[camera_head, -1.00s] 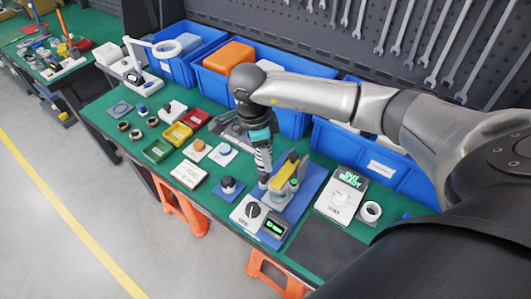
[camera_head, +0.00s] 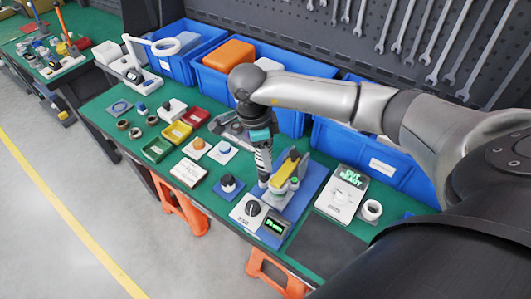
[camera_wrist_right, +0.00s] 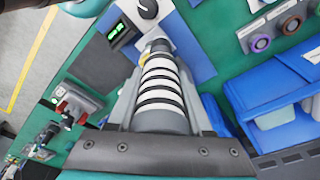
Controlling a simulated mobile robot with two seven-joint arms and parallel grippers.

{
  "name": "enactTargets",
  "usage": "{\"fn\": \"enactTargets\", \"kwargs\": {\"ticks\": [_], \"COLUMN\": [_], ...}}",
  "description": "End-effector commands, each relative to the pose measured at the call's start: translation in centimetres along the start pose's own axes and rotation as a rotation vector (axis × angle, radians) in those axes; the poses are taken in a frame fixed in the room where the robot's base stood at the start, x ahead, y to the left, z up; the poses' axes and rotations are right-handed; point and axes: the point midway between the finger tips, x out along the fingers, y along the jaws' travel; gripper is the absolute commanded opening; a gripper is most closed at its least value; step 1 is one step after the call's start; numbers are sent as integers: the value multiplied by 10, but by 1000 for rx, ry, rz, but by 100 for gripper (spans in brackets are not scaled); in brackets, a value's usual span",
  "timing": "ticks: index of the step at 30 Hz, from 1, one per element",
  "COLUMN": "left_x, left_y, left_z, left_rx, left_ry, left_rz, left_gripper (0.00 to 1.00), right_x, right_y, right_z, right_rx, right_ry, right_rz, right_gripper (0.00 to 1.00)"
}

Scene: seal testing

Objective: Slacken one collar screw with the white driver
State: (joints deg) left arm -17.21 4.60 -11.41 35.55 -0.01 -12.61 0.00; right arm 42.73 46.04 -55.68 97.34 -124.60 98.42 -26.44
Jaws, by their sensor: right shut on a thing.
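My right gripper (camera_head: 263,150) points down over the bench fixture on a blue plate (camera_head: 311,186). It is shut on the white driver (camera_head: 264,166), whose white and dark bands fill the middle of the right wrist view (camera_wrist_right: 161,92). The driver's lower end is beside a fixture with a yellow lever (camera_head: 284,173). The collar screw and the exact driver tip contact are hidden or too small to tell. My left gripper is not in view.
A dial unit (camera_head: 247,211) with a small green display (camera_head: 275,226) sits at the plate's front. Blue bins (camera_head: 282,110) line the back. A dark mat (camera_head: 325,248) is clear.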

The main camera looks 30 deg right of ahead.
Motion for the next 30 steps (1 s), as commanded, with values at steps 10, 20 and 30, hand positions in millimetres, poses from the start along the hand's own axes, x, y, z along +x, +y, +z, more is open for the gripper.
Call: {"fn": "enactTargets", "kwargs": {"ticks": [10,20,30], "left_x": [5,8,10], "left_y": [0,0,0], "left_z": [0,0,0], "left_rx": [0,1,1], "left_ry": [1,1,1], "left_rz": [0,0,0], "left_gripper": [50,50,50], "right_x": [4,8,10], "right_y": [-1,-1,-1], "right_z": [1,1,2], "right_rx": [1,1,1], "right_ry": [-1,-1,-1], "right_rz": [-2,-2,-2], "right_gripper": [0,0,0]}}
